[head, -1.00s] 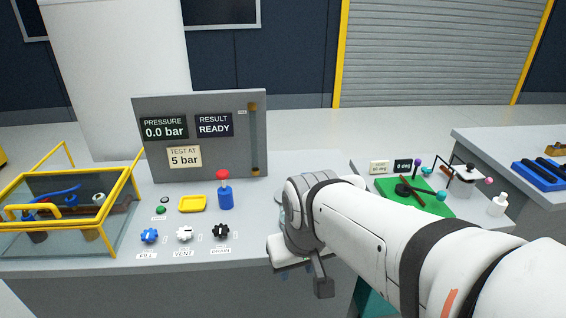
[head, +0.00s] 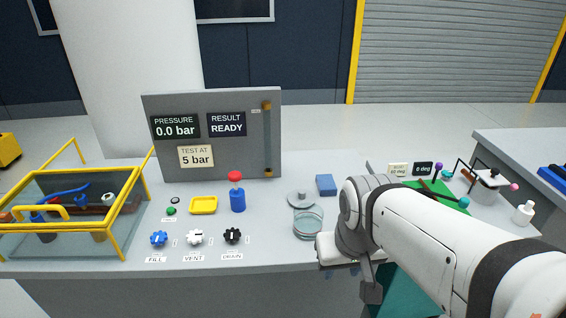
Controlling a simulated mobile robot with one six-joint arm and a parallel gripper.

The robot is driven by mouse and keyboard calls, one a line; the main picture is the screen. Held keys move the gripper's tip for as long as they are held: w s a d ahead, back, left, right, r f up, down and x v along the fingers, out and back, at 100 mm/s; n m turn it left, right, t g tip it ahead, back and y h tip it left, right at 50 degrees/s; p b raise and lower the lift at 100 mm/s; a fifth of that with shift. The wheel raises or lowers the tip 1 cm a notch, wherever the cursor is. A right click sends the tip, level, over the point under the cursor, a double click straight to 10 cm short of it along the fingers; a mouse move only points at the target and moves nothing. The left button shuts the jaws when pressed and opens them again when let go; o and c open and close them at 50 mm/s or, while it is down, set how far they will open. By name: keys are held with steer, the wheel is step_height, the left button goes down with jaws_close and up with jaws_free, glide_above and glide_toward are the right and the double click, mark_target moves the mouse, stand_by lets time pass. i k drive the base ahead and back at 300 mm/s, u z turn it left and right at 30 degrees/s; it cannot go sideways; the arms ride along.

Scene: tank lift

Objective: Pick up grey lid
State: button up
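The grey lid (head: 302,199) is a flat round disc with a small knob on top. It lies on the bench in the middle of the head view, just behind a clear glass vessel (head: 308,222). My gripper (head: 369,284) is to the right of the lid and nearer the bench's front edge, apart from it. Part of the gripper hides behind my arm, so I cannot see whether its fingers are open or shut.
A blue block (head: 326,185) sits right of the lid. A blue cylinder with a red top (head: 237,194) and a yellow tray (head: 203,204) stand to the left, with several knobs (head: 195,237) in front. A grey panel (head: 225,150) stands behind.

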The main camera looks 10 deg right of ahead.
mark_target(296, 197)
steer(key=i, duration=0.95)
steer(key=z, duration=0.05)
